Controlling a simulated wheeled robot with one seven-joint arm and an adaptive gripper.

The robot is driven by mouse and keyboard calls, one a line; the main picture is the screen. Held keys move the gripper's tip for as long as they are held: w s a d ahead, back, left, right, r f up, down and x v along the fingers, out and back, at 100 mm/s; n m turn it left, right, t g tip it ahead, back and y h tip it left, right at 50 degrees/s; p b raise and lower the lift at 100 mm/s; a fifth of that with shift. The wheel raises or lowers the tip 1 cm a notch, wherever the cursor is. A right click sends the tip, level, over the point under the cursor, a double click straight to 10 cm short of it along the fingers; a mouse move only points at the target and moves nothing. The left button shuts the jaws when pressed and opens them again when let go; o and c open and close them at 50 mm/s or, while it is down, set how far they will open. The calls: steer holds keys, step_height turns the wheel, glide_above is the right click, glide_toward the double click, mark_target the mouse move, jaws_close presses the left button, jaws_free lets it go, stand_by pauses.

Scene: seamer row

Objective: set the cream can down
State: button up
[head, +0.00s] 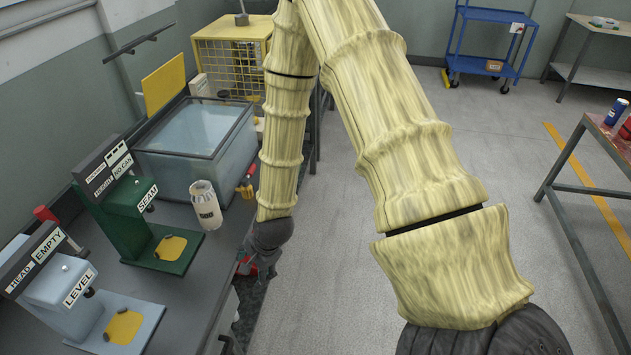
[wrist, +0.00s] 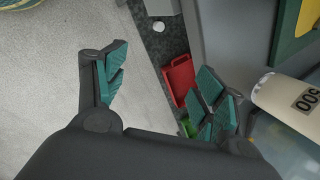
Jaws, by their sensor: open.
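The cream can (head: 206,207) stands on the grey bench, between the green seamer and the glass-sided tank. It has a dark label band and is apart from my gripper. In the wrist view the cream can (wrist: 287,101) lies at the right edge, outside the right finger, with part of its label showing. My gripper (wrist: 163,78) is open, with nothing between its teal-padded fingers. In the head view my gripper (head: 258,262) hangs at the bench's front edge, to the right of the can and partly hidden by my arm.
The green seamer (head: 147,225) and the grey-blue level machine (head: 95,305) stand on the bench left of the can. The tank (head: 198,140) is behind it. A red bin (wrist: 179,80) is below the gripper. A red-topped table (head: 610,145) stands right; the floor between is clear.

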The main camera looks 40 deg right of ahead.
steer(key=s+f+n+g, duration=0.1)
steer(key=s+f+n, duration=0.3)
steer(key=s, duration=0.4)
steer(key=s+f+n+g+h, duration=0.1)
steer(key=s+f+n, duration=0.4)
steer(key=s+n, duration=0.2)
steer(key=s+a+f+n+g, duration=0.1)
steer(key=s+f+n, duration=0.3)
steer(key=s, duration=0.7)
steer(key=shift+f+n+g+h, duration=0.35)
steer(key=shift+n+g+h, duration=0.05)
steer(key=shift+n, duration=0.8)
steer(key=shift+s, duration=0.15)
